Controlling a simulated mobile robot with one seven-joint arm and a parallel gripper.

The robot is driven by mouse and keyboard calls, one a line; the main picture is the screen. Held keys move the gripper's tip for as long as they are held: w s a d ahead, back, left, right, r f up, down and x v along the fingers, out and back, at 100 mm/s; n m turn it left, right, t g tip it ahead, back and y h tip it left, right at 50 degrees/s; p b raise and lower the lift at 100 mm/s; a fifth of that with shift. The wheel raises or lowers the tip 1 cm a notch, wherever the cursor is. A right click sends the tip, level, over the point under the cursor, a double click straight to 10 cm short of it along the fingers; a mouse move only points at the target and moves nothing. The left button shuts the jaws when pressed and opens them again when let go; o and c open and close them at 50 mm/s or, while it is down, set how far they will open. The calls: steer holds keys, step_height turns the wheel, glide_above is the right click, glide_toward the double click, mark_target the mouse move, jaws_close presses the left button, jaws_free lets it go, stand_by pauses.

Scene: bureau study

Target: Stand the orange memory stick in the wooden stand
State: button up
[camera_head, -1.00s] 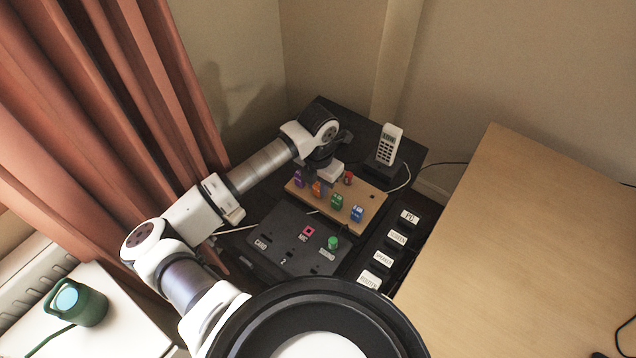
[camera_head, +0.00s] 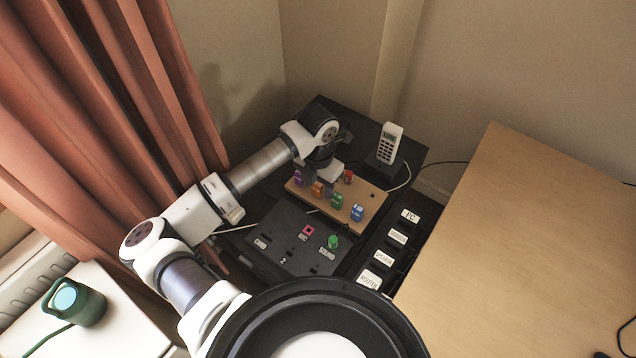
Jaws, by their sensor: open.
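The wooden stand (camera_head: 374,197) is a light wood board on the dark low table, with several coloured sticks standing on it. The orange memory stick (camera_head: 318,189) stands upright toward its left part, between a purple stick (camera_head: 298,178) and a green one (camera_head: 337,201). A blue stick (camera_head: 357,212) stands at the right front and a red piece (camera_head: 348,176) at the back. My gripper (camera_head: 325,187) is open, pointing down just above or behind the orange stick. Its fingertips are small and partly hidden, so I cannot tell whether they touch the stick.
A dark panel (camera_head: 283,238) with labelled slots, a pink-rimmed socket and a green knob (camera_head: 333,242) lies in front of the stand. A white cordless phone (camera_head: 388,143) stands behind it. Labelled black blocks (camera_head: 397,237) line the right. A wooden desk (camera_head: 520,220) is further right.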

mark_target(318, 183)
steer(key=shift+r, duration=0.1)
step_height(318, 183, up, 14)
steer(key=b, duration=0.2)
steer(key=shift+b, duration=0.35)
